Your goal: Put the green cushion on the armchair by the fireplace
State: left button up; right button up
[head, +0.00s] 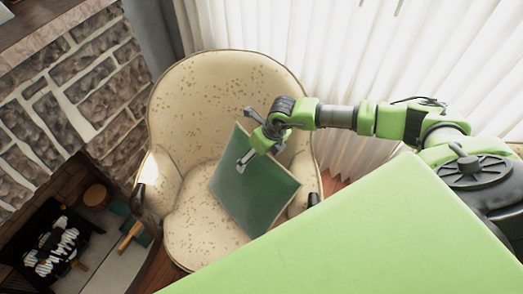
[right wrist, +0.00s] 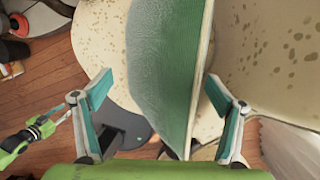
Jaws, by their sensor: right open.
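The green cushion (head: 243,195) is on the cream, brown-speckled armchair (head: 205,90), tilted toward its right armrest; whether the seat bears all its weight I cannot tell. My right gripper (head: 248,139) is open at the cushion's upper part. In the right wrist view the cushion (right wrist: 168,60) shows nearly edge-on between the spread fingers of this gripper (right wrist: 158,84). A gap shows on the left finger's side; contact on the right is unclear. What looks like my left gripper (right wrist: 42,125) shows at the left of that view, its jaw state unclear.
The stone fireplace (head: 72,80) stands left of the armchair, with dark-and-white logs (head: 55,245) in its opening. White curtains (head: 340,60) hang behind and right of the chair. Wooden floor (right wrist: 80,50) shows around the chair.

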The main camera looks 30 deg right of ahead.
jog(key=b+v, duration=0.1)
jog(key=v, duration=0.5)
jog(key=shift+s+d+r, duration=0.1)
jog(key=shift+r, duration=0.05)
